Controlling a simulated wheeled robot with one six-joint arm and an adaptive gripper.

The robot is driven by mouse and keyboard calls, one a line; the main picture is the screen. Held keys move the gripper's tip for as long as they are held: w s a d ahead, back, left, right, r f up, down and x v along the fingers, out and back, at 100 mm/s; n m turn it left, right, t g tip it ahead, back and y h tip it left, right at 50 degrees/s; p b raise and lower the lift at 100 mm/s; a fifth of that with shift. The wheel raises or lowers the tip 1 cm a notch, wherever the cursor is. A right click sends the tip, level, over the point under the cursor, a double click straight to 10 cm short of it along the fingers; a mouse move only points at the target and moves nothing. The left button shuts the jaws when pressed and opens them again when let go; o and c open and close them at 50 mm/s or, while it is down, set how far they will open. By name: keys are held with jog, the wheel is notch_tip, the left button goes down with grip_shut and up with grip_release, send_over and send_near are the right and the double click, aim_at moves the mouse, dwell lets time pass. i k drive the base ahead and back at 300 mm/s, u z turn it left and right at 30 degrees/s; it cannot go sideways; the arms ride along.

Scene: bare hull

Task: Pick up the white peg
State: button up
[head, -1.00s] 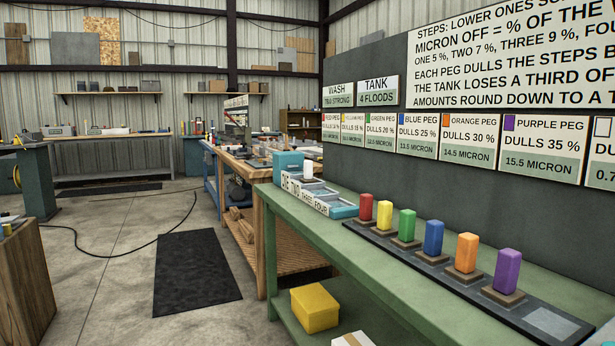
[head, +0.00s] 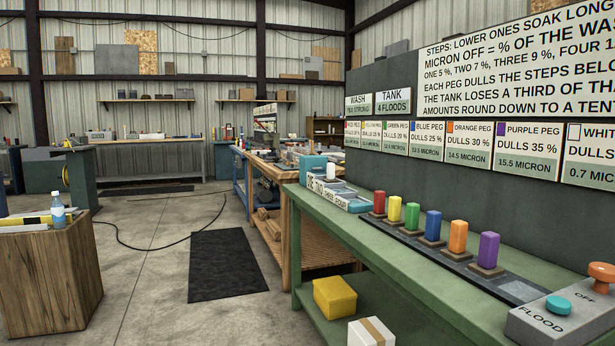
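A small white upright piece (head: 330,170), which looks like the white peg, stands at the stepped tray (head: 345,199) marked with words such as TWO and THREE, at the far end of the green bench (head: 400,262). It is small here, and I cannot tell how it is seated. A dark rack (head: 462,268) on the bench holds red (head: 379,202), yellow (head: 395,208), green (head: 412,216), blue (head: 433,225), orange (head: 458,236) and purple (head: 488,249) pegs upright. The rack's near end has a pale square without a peg. My gripper is not in view.
A grey FLOOD/OFF box (head: 560,318) with a teal button and an orange knob sits at the bench's near right. A yellow box (head: 335,297) and a white box (head: 371,332) are below. A wooden block (head: 50,275) stands left. The floor between is open, with a black mat (head: 229,264) and cable.

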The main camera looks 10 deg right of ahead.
aim_at(331, 167)
jog(key=u, duration=0.85)
jog(key=i, duration=2.9)
jog(key=z, duration=1.4)
jog(key=i, duration=0.7)
jog(key=z, duration=0.85)
